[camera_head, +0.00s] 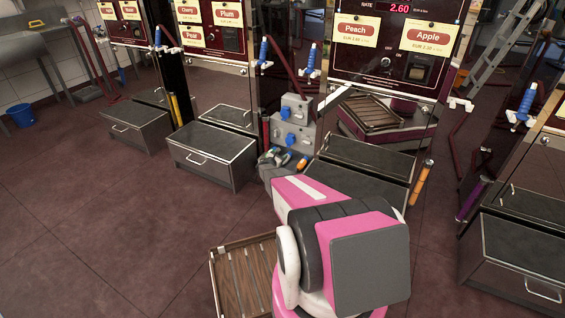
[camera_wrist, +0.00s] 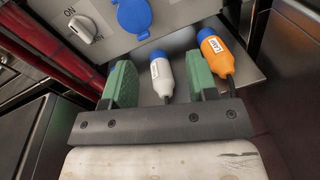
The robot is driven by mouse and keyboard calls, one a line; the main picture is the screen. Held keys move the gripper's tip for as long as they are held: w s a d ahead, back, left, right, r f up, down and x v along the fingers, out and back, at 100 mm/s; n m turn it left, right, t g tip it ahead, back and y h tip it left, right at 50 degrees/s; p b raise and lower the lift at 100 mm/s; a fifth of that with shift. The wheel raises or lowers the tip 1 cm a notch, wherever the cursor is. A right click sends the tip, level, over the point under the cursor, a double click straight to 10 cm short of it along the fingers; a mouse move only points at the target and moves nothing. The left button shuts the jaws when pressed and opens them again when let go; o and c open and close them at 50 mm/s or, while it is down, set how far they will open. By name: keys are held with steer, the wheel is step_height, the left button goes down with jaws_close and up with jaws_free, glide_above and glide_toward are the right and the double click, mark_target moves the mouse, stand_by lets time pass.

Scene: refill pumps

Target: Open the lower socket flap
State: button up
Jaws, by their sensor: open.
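The grey socket unit (camera_head: 295,125) stands between two pump cabinets in the head view. It has an upper blue flap (camera_head: 285,112) and a lower blue flap (camera_head: 290,138). In the wrist view a round blue flap (camera_wrist: 133,14), apparently the lower one, lies flat against the grey panel and looks shut; its top is cut off. My gripper (camera_wrist: 160,78) is open, with green fingers below that flap and apart from it.
A white plug (camera_wrist: 161,78) and an orange plug (camera_wrist: 214,52), both blue-ended, lie on the grey ledge under the panel, the white one between my fingers in view. A switch knob (camera_wrist: 84,28) is left of the flap. A dark red post (camera_wrist: 40,45) stands at left.

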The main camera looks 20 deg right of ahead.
steer(key=s+a+r+m+g+y, duration=0.2)
steer(key=s+r+m, duration=0.5)
steer(key=s, duration=0.4)
steer(key=s+a+r+m+g+y, duration=0.1)
steer(key=s+a+r+m+g, duration=0.3)
steer(key=s, duration=0.7)
steer(key=shift+a+r+m+g+y, duration=0.4)
steer(key=shift+r+m+g, duration=0.5)
steer(key=shift+r+m, duration=0.55)
steer(key=shift+s, duration=0.1)
steer(key=n+t+h, duration=0.3)
steer(key=n+t, duration=0.7)
steer(key=n, duration=0.8)
glide_toward(288, 146)
steer(key=shift+m, duration=0.25)
steer(key=x, duration=0.8)
steer(key=shift+w+d+f, duration=0.1)
steer(key=shift+w+d, duration=0.15)
steer(key=shift+w, duration=0.1)
